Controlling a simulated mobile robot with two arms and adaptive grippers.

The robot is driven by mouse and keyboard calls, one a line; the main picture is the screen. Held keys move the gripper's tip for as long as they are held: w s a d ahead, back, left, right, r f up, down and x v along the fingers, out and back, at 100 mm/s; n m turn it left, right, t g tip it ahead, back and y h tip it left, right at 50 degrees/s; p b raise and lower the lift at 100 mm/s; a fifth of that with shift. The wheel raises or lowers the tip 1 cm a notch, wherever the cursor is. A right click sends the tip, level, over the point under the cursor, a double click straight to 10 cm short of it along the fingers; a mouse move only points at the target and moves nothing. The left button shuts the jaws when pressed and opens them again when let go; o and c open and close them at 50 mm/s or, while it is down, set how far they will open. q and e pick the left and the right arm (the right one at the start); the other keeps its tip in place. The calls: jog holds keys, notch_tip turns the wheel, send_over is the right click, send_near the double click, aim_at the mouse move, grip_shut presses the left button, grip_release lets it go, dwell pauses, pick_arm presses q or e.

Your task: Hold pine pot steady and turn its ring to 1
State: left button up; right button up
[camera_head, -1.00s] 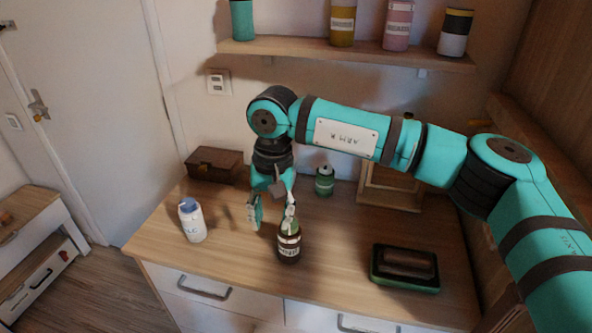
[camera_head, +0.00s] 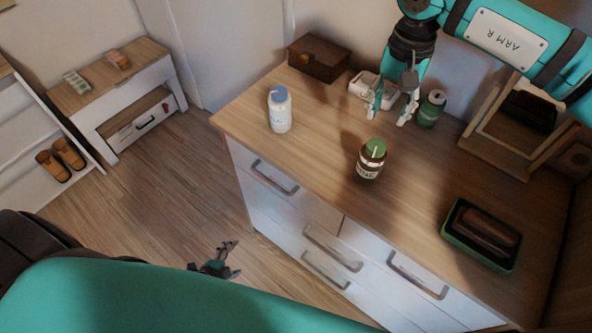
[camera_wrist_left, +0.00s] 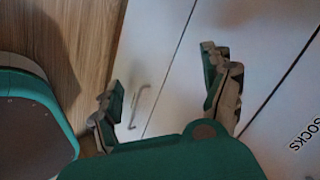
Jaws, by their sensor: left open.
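The pine pot (camera_head: 369,163), a brown jar with a pale label and a green top, stands upright on the wooden dresser top. A white mark shows on its green top; I cannot read any setting. My right gripper (camera_head: 391,107) is open and empty above the dresser, behind the pot and apart from it. My left gripper (camera_head: 216,264) is open and empty, low in front of the dresser and well away from the pot. Its spread fingers show in the left wrist view (camera_wrist_left: 165,98) before the white drawer fronts; the pot is not in that view.
A white bottle with a blue cap (camera_head: 280,112) stands left on the dresser (camera_head: 320,140). A brown box (camera_head: 318,58), a green canister (camera_head: 431,109) and a wooden frame (camera_head: 515,130) stand behind. A green tray (camera_head: 481,235) lies right. Drawer handles (camera_head: 275,177) stick out in front.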

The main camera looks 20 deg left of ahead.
aim_at(358, 166)
pick_arm(q)
jog(key=w+r+m+t+h, duration=0.4)
jog(key=w+r+m, duration=0.55)
jog(key=r, duration=0.35)
jog(key=w+d+r+m+g+h, duration=0.1)
jog(key=d+r+m+h, duration=0.35)
jog(key=r+m, duration=0.55)
jog(key=w+d+r+m+g+h, duration=0.1)
jog(key=d+r+m+g+h, duration=0.15)
jog(key=r+m+h, duration=0.55)
jog(key=w+d+r+m+y, duration=0.2)
jog(key=w+d+r+m, duration=0.35)
jog(key=r, duration=0.25)
jog(key=shift+m+g, duration=0.45)
jog(key=shift+m, duration=0.35)
jog(key=s+x, duration=0.1)
jog(key=x, duration=0.5)
jog(key=s+d+x, duration=0.1)
jog(key=x, duration=0.6)
jog(key=s+d+f+x, duration=0.1)
jog(key=x, duration=0.5)
jog(key=shift+s+d, duration=0.15)
jog(key=shift+s, duration=0.05)
